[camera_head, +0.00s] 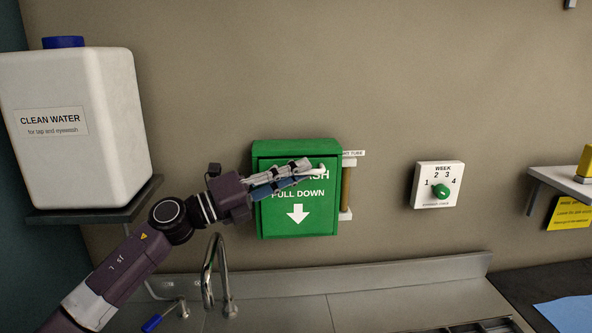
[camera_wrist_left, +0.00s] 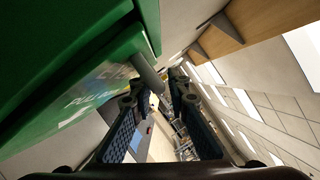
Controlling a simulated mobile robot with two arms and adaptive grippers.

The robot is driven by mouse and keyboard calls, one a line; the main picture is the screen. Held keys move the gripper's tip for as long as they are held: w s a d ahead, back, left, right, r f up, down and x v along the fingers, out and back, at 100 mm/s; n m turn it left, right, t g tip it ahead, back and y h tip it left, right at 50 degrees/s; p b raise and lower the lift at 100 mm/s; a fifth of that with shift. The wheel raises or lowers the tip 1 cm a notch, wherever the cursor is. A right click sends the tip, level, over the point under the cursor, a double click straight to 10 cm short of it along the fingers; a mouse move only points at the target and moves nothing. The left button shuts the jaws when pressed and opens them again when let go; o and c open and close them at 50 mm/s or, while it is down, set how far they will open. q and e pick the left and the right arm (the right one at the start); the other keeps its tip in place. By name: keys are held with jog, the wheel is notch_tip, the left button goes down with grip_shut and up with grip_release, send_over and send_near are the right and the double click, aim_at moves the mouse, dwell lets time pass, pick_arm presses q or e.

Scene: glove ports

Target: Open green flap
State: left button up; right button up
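The green flap (camera_head: 297,215) is the front of a green box (camera_head: 297,147) on the wall, with "PULL DOWN" and a white down arrow on it. It looks shut. My left gripper (camera_head: 318,170) is in front of its upper part and hides some of the lettering. In the left wrist view, the gripper (camera_wrist_left: 155,92) has its two fingers apart. A grey peg-like handle (camera_wrist_left: 148,74) sticks out from the green front (camera_wrist_left: 75,95) towards the space between the fingertips. I cannot tell whether the fingers touch it. My right gripper is not in view.
A white water container (camera_head: 75,165) stands on a shelf (camera_head: 90,215) at the left. A tube holder (camera_head: 346,190) is right beside the box. A white dial plate (camera_head: 425,187) is further right. A curved tap (camera_head: 210,270) rises below, near the sink counter (camera_head: 370,300).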

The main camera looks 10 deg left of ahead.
pick_arm(q)
grip_shut()
jog(key=s+d+f+m+g+h+b, duration=0.2)
jog(key=s+f+m+b, duration=0.3)
jog(key=b, duration=1)
jog(key=shift+s+f+m+h, duration=0.35)
jog(key=shift+s+m, duration=0.75)
jog(key=shift+s, duration=1.15)
